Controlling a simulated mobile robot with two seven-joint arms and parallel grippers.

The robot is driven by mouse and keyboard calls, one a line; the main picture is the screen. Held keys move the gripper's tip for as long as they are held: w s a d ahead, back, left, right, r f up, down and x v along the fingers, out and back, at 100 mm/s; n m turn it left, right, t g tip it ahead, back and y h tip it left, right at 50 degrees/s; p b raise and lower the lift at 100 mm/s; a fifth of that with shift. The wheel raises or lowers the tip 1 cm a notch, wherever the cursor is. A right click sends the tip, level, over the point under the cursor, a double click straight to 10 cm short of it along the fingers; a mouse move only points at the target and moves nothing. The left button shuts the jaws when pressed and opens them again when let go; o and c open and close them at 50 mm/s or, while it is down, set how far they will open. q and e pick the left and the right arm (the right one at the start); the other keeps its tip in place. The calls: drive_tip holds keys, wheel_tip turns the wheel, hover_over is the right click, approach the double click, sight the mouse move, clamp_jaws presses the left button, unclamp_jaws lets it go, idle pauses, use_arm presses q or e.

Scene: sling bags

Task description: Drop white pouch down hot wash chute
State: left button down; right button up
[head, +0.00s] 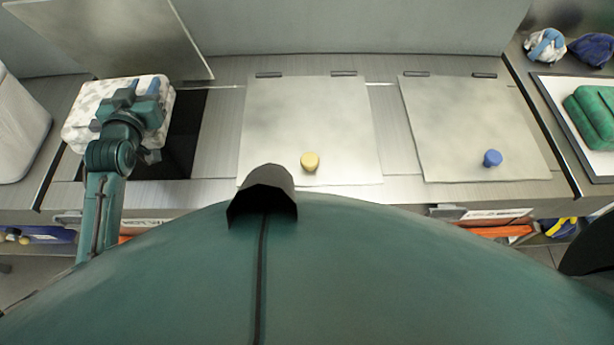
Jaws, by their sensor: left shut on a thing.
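The white pouch (84,122), white with grey mottling, is in the head view at the left. My left gripper (136,96) is shut on it from above and hides its middle. The pouch is over the left part of a dark open chute (187,135) in the steel counter. I cannot tell how high above the opening it is. The chute's lid (105,35) stands raised behind it. No label for hot wash is readable. My right gripper is not in view.
Two shut lids lie to the right, one with a yellow knob (310,161), one with a blue knob (492,158). Blue-and-white (545,46), dark blue (591,49) and green (590,112) bundles are at the far right. A white rounded object (18,130) stands at the left edge.

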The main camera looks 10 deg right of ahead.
use_arm(q)
drive_tip(key=shift+f, duration=0.95)
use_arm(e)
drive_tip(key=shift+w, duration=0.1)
use_arm(q)
drive_tip(key=shift+w, duration=0.1)
drive_tip(key=c, duration=1.1)
unclamp_jaws()
drive_tip(key=shift+o, duration=0.3)
drive_tip(key=shift+f, duration=0.1)
drive_tip(key=s+r+b, duration=0.1)
drive_tip(key=s+r, duration=0.1)
drive_tip(key=s, duration=1.1)
drive_tip(key=shift+a, duration=0.2)
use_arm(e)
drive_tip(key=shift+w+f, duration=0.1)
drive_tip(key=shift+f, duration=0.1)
use_arm(q)
drive_tip(key=shift+s, duration=0.1)
